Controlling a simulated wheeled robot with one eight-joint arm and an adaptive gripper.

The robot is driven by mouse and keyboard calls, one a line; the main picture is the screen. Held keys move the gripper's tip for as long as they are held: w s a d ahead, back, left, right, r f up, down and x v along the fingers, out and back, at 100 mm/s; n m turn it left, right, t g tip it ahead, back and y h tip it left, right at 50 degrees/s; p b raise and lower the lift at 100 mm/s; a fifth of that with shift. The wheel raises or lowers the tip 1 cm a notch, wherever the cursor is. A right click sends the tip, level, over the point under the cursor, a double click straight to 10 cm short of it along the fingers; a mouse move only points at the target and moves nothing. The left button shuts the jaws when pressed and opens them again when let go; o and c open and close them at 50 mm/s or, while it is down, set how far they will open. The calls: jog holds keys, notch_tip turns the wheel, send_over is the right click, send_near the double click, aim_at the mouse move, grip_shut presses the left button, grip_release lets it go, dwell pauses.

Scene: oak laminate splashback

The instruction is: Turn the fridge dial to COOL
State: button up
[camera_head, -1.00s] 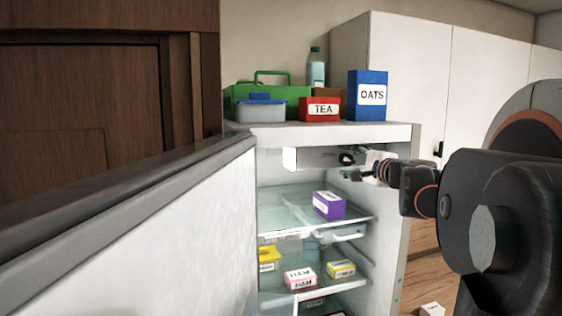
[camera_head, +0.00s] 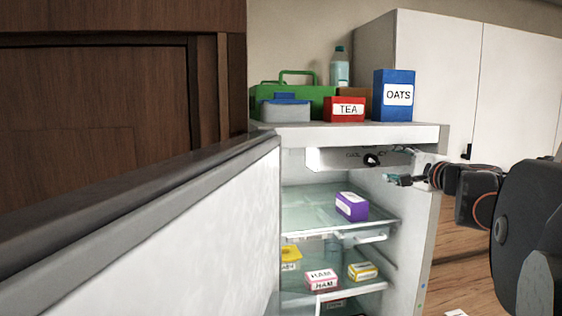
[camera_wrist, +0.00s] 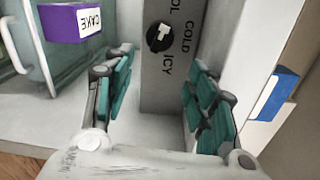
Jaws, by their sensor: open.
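The fridge dial (camera_head: 371,160) is a small black knob on a light panel (camera_head: 325,159) under the top of the open fridge. In the wrist view the dial (camera_wrist: 159,37) has a white mark, with the words COLD and ICY beside it and a cut-off word ending in "OL" near the top edge. The mark's exact setting is hard to tell. My gripper (camera_head: 405,166) is at the right of the dial, apart from it. In the wrist view my gripper (camera_wrist: 160,85) is open and empty, its teal-padded fingers on either side of the panel, with the dial beyond the tips.
The open fridge door (camera_head: 200,220) stands at the left. A purple CAKE box (camera_head: 352,206) is on the upper shelf, with HAM (camera_head: 321,280) and other packs below. TEA (camera_head: 345,109) and OATS (camera_head: 394,95) boxes stand on top of the fridge.

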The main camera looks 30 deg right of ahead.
aim_at(376, 162)
jog(key=s+a, duration=0.2)
jog(key=shift+a+f, duration=0.15)
jog(key=shift+a, duration=0.25)
jog(key=x, duration=0.8)
jog(key=shift+w, duration=0.25)
jog(key=shift+s+a, duration=0.1)
jog(key=shift+s, duration=0.05)
